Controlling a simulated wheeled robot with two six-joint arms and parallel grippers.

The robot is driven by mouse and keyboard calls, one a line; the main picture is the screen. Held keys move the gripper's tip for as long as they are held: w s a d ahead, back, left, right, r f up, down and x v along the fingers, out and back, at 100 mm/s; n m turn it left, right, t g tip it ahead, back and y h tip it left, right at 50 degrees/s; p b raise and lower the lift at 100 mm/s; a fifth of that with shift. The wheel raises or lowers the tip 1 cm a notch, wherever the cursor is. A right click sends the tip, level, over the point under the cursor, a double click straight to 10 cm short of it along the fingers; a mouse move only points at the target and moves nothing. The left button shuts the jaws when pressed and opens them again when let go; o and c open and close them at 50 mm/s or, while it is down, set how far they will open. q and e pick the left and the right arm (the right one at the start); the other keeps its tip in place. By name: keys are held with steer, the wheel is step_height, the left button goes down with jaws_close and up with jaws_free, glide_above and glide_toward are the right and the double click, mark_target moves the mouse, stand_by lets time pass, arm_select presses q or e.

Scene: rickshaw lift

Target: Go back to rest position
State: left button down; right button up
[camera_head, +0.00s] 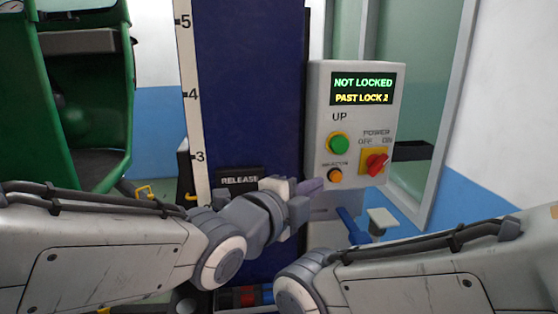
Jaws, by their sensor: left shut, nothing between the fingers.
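My left arm (110,245) comes in from the left. Its gripper (316,187) is shut and empty, in front of the lower part of the grey control box (318,120). I cannot tell whether it touches the box. My right arm (410,270) comes in from the right and bends at a joint near the bottom middle. The right gripper is not in view. The box's display (362,90) reads "NOT LOCKED" and "PAST LOCK 2".
The box has a green UP button (338,144), an orange button (335,175) and a red power switch (376,164). A blue column (250,80) with a numbered scale (189,75) stands beside it. A RELEASE label (239,181) is low on it. A green machine (75,130) stands left.

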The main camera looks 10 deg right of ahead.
arm_select(q)
steer(key=s+a+f+n+g+y, duration=0.3)
steer(key=a+f+n+y, duration=0.15)
steer(key=f, duration=0.45)
steer(key=s+a+f+n+g+y, duration=0.2)
steer(key=s+a+f+n+g, duration=0.2)
steer(key=s+a+f+n, duration=0.2)
steer(key=s+a+f+n+g+y, duration=0.3)
steer(key=s+a+f+n+g, duration=0.2)
steer(key=s, duration=0.6)
step_height(320, 180, down, 2)
steer(key=shift+s+a+f+n+y, duration=0.15)
steer(key=shift+a+n+y, duration=0.25)
steer(key=shift+n, duration=0.75)
